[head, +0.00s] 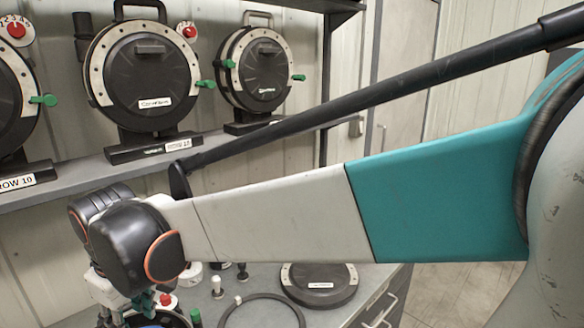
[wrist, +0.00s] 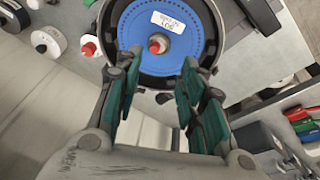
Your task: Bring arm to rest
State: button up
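My gripper (wrist: 158,92) shows in the wrist view with its two green-padded fingers spread apart and nothing between them. Beyond the fingertips is a round black seed meter housing (wrist: 213,22) with a blue disc (wrist: 130,35) in it. The disc has a white label and a red knob (wrist: 157,43) at its centre. In the head view my arm reaches from the right edge across to the lower left, and my gripper is low at the left, partly cut off by the bottom edge. Whether the fingers touch the housing cannot be told.
Several black seed meters stand on a shelf, such as the "Cornflex" one (head: 150,82) and a smaller one (head: 262,78). On the counter are a black round cover (head: 320,283) and a black ring (head: 262,310). Open floor (head: 465,290) lies at the right.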

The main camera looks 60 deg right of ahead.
jog(key=s+f+m+t+b, duration=0.1)
jog(key=s+f+m+t, duration=0.1)
jog(key=s, duration=0.8)
jog(key=shift+d+m+t, duration=0.15)
jog(key=shift+m+t, duration=0.35)
jog(key=shift+t, duration=0.7)
